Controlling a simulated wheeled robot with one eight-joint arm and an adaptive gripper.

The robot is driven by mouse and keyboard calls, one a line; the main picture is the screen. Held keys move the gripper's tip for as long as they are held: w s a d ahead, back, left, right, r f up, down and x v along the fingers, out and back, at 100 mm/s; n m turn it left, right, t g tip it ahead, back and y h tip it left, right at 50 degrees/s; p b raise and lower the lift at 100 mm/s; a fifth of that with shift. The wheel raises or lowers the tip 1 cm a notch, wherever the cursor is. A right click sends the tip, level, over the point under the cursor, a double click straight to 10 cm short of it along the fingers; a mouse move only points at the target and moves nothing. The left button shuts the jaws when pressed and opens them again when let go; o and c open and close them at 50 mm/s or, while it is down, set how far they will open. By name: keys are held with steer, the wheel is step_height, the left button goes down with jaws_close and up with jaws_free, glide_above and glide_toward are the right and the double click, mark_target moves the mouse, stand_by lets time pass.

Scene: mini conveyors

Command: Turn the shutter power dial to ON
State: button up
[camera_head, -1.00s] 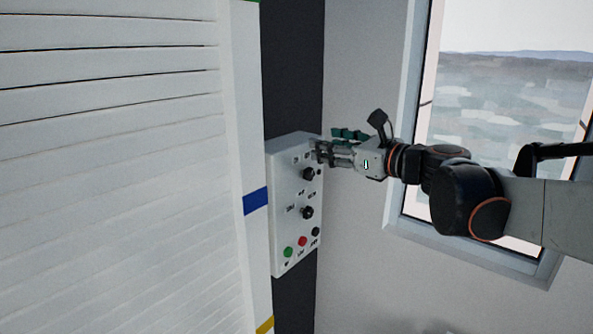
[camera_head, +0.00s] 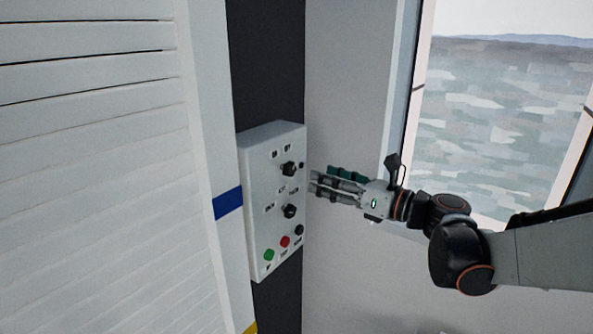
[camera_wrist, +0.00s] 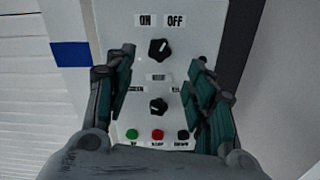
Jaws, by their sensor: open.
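The white control panel (camera_head: 262,215) is on the dark strip beside the shutter. Its upper black dial (camera_head: 289,168) sits under labels that read ON at left and OFF at right in the wrist view; there the dial (camera_wrist: 159,50) has its white mark turned up and right, towards OFF. A second black dial (camera_head: 290,210) is below it, also in the wrist view (camera_wrist: 158,106). My gripper (camera_head: 312,186) is open and empty, to the right of the panel and apart from the dials. In the wrist view its fingers (camera_wrist: 160,75) frame the panel, with the lower dial between them.
Green (camera_head: 269,255), red (camera_head: 285,242) and black (camera_head: 299,230) buttons line the panel's bottom. The white slatted shutter (camera_head: 90,200) stands at left. A window (camera_head: 490,120) is at right behind my arm. Bare wall lies between panel and window.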

mark_target(293, 169)
steer(key=x, duration=0.9)
steer(key=shift+w+a, duration=0.1)
steer(key=c, duration=1.1)
